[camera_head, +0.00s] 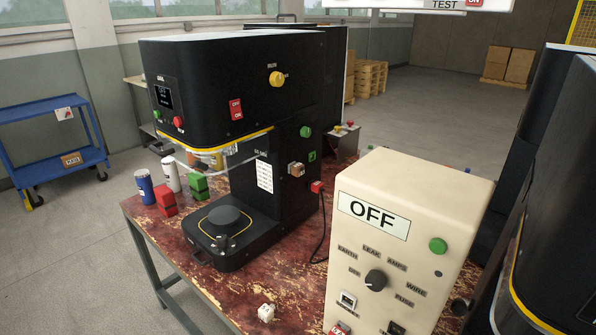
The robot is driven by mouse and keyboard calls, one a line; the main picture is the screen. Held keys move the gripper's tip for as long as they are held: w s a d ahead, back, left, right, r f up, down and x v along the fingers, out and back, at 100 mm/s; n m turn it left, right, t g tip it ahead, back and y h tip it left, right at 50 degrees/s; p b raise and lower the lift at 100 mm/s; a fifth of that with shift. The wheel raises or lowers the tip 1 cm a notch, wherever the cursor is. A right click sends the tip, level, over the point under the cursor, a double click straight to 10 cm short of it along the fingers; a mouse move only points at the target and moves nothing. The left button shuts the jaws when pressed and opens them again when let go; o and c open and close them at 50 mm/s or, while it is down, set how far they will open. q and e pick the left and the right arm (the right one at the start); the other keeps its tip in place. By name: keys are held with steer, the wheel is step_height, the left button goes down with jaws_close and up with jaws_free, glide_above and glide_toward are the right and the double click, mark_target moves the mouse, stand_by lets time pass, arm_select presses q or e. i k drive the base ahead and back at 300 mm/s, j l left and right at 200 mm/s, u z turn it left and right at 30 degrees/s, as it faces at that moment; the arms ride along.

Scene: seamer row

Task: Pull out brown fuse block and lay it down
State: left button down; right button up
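A small brown block (296,169), which looks like the fuse block, sits in the side of the black seamer's column (278,190), below a green button. It is small in this view, so its details are hard to tell. A red plug (318,187) with a black cable sits just below and to the right of it. Neither of my grippers is in view, and nothing is seen touching the block.
A cream tester box (465,205) reading OFF stands at the front right. A white plug-like piece (266,312) lies on the worn red table (240,290). Cans and red and green blocks (166,199) stand at the left. The table front is partly clear.

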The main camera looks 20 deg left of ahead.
mark_target(297, 169)
steer(key=z, duration=1.65)
steer(key=k+j, duration=0.2)
steer(key=j, duration=0.15)
steer(key=k+j, duration=0.2)
steer(key=j, duration=0.15)
steer(key=k+j, duration=0.2)
steer(key=j, duration=0.15)
steer(key=k+j, duration=0.2)
steer(key=j, duration=0.15)
